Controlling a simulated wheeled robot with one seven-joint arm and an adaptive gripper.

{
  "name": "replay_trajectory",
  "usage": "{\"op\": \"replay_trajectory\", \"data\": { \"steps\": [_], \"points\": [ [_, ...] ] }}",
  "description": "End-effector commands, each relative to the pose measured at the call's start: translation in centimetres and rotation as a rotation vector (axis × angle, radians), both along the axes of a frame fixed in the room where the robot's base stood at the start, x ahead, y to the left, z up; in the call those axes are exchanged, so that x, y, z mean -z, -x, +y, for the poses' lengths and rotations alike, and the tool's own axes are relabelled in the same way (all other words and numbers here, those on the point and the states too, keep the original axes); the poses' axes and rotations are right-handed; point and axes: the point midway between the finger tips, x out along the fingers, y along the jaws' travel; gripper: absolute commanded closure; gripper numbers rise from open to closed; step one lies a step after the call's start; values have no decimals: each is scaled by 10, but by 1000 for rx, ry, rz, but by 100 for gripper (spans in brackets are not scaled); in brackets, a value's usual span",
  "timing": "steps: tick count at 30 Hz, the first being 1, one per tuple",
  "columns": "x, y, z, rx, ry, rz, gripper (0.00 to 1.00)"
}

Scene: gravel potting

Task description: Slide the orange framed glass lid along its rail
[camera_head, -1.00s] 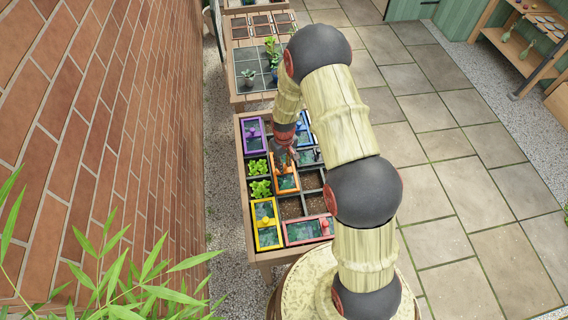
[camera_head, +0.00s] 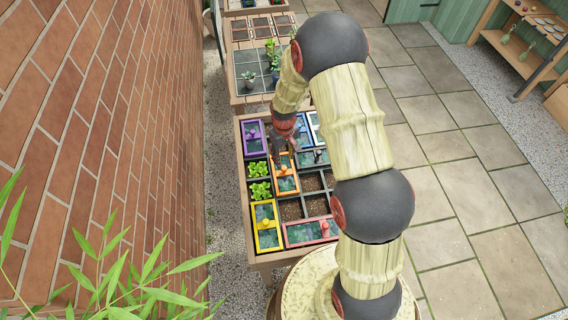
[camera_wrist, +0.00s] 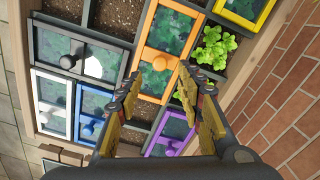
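The orange framed glass lid (camera_wrist: 155,65) lies flat in the planter grid, with a round orange knob (camera_wrist: 160,62) on its middle bar. In the head view the orange lid (camera_head: 287,184) sits in the middle of the planter, partly behind my gripper (camera_head: 282,150). In the wrist view my gripper (camera_wrist: 160,85) is open, its two fingers spread apart near the knob with nothing held between them. Whether a finger touches the knob is unclear. The rail itself is hard to make out.
Around it are a grey lid (camera_wrist: 85,57), white lid (camera_wrist: 50,105), blue lid (camera_wrist: 92,115), purple lid (camera_wrist: 170,138) and yellow lid (camera_wrist: 243,12). Green plants (camera_wrist: 212,52) grow beside the orange lid. Bare soil (camera_wrist: 118,18) shows in nearby cells. A brick wall (camera_head: 100,130) stands left.

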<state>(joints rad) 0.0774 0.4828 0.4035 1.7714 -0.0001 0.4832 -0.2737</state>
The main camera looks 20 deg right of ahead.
Motion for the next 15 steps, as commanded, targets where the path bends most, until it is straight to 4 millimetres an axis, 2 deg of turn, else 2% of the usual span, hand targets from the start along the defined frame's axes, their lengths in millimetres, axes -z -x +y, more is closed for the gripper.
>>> {"op": "replay_trajectory", "data": {
  "steps": [1,6,10,15],
  "points": [
    [-11,-1,0,0,0,-3,63],
    [-39,-1,0,0,1,-2,63],
    [-50,0,0,0,0,-1,63],
    [-55,0,0,0,0,0,63]
  ]
}}
